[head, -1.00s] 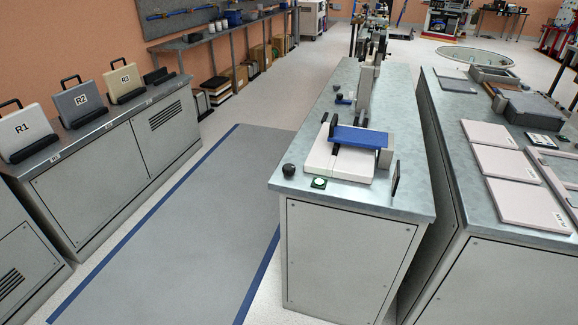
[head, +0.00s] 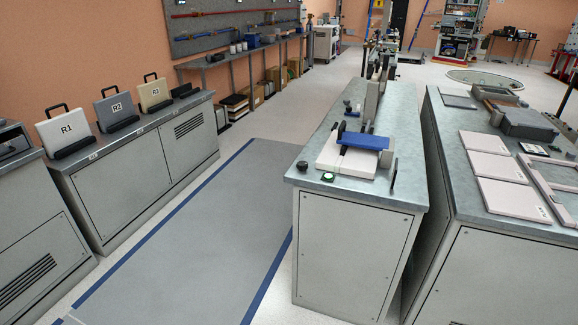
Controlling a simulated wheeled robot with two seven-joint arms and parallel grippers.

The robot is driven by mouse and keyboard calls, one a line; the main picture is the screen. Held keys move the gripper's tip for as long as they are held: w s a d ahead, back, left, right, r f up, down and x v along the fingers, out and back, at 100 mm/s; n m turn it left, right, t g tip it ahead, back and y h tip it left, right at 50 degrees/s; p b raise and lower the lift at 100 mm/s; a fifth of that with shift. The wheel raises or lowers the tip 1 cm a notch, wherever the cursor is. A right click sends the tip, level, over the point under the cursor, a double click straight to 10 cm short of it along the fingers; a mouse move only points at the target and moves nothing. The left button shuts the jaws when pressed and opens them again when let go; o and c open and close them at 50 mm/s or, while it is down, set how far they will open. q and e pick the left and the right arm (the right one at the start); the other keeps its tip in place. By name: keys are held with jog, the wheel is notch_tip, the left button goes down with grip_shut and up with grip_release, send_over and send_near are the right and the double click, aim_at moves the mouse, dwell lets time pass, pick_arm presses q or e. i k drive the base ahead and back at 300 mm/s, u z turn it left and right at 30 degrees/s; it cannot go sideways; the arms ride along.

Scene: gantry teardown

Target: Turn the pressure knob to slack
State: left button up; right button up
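A small black knob (head: 302,166) stands at the front left corner of the narrow middle bench (head: 350,188). A second dark knob (head: 347,103) shows farther back on the same bench. I cannot tell from any label which one is the pressure knob, and I cannot read a knob setting. A white fixture (head: 345,160) with a blue bar (head: 364,142) across it sits beside the front knob. A round button with a green surround (head: 327,177) lies in front of it. Neither of my grippers is in view.
A grey floor mat (head: 205,225) runs clear along the left of the middle bench. Cases marked R1 (head: 66,130), R2 (head: 115,107) and R3 (head: 155,92) stand on the left cabinet. The right bench (head: 455,178) holds several pale panels (head: 507,198).

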aim_at(302, 165)
jog(key=u, duration=0.8)
jog(key=i, duration=0.45)
jog(key=u, duration=0.05)
